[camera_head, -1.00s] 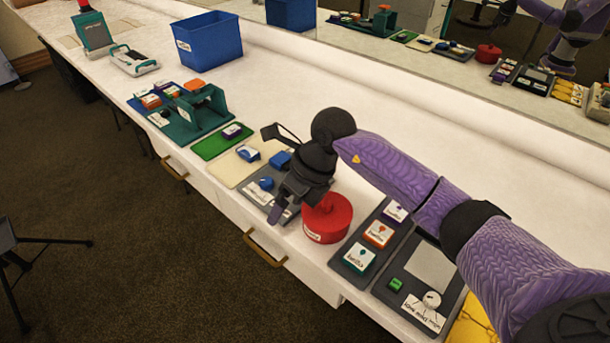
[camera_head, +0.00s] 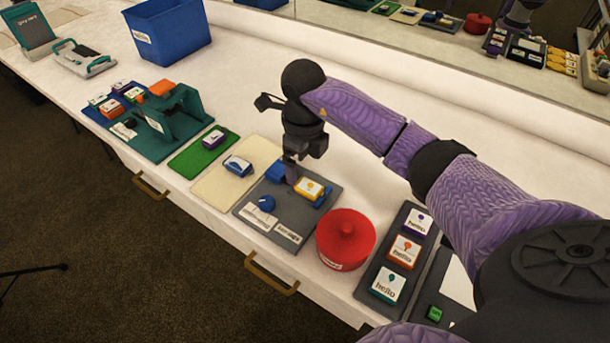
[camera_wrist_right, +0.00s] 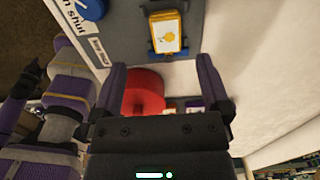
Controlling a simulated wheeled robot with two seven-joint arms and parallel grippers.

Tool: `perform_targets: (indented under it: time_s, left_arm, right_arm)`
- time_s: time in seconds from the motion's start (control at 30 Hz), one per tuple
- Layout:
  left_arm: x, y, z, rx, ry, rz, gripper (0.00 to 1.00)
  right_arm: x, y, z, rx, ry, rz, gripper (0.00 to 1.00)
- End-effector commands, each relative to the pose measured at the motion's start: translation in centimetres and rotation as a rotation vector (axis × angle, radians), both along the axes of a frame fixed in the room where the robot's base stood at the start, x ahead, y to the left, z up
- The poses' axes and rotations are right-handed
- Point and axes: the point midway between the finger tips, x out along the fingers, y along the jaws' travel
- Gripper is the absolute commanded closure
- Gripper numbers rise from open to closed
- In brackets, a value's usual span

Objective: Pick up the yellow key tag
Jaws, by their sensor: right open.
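The yellow key tag (camera_head: 309,188) has a white face with a yellow mark. It sits on a blue holder on the grey mat (camera_head: 290,218), left of and behind the red pot. In the right wrist view the tag (camera_wrist_right: 167,35) is ahead of the fingertips, near the middle top. My right gripper (camera_head: 291,172) is above the mat's back part, just left of the tag. My left gripper is not visible.
A cream mat (camera_head: 225,185), green mat (camera_head: 203,152), teal rack (camera_head: 180,120) and blue bin (camera_head: 168,32) lie left. The counter behind is clear.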

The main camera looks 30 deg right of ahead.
Motion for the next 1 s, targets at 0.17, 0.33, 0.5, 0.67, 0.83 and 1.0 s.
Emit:
perform_targets:
  time_s: [0.17, 0.33, 0.5, 0.67, 0.83, 1.0]
  left_arm:
    - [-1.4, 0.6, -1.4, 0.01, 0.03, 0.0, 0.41]
    - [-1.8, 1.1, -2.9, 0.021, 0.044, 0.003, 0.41]
    - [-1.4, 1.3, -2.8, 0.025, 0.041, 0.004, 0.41]
    - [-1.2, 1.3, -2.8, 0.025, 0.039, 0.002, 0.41]
    - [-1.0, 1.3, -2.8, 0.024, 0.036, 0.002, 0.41]
    - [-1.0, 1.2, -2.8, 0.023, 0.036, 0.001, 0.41]
  right_arm:
    - [0.2, -0.3, -3.4, 0.002, 0.004, -0.001, 0.03]
    - [0.4, -0.6, -6.8, 0.001, 0.005, 0.0, 0.03]
    - [0.5, -0.6, -6.9, 0.001, -0.001, 0.001, 0.03]
    - [0.5, -0.6, -6.8, 0.001, -0.001, 0.001, 0.26]
    - [0.5, -0.6, -6.8, 0.001, -0.001, 0.001, 0.62]
    - [0.5, -0.6, -6.8, 0.001, -0.001, 0.001, 0.98]
